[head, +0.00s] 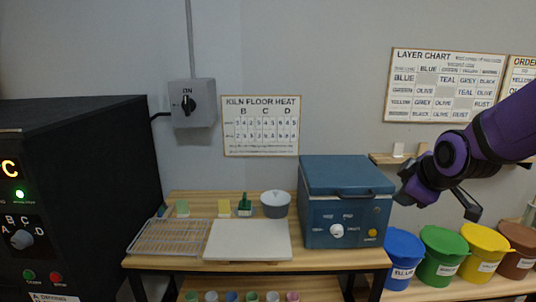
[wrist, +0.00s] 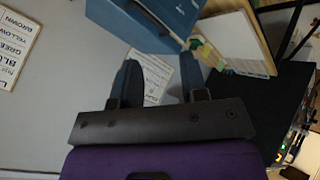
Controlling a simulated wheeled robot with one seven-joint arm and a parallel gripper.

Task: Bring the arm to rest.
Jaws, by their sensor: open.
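My purple arm reaches in from the right in the head view. My gripper (head: 438,203) hangs in the air just right of the blue box (head: 348,210), in front of the wall and above the coloured buckets. In the wrist view my gripper (wrist: 158,78) has its two dark fingers spread apart, with nothing between them. A wall chart shows beyond the fingers, and the blue box (wrist: 150,20) is at the top.
A wooden table holds a wire rack (head: 168,237), a pale slab (head: 248,240) and a grey pot (head: 275,204). Blue (head: 402,262), green (head: 440,258) and yellow (head: 482,255) buckets stand below my gripper. A black kiln (head: 90,180) fills the left. A small shelf (head: 385,158) is on the wall.

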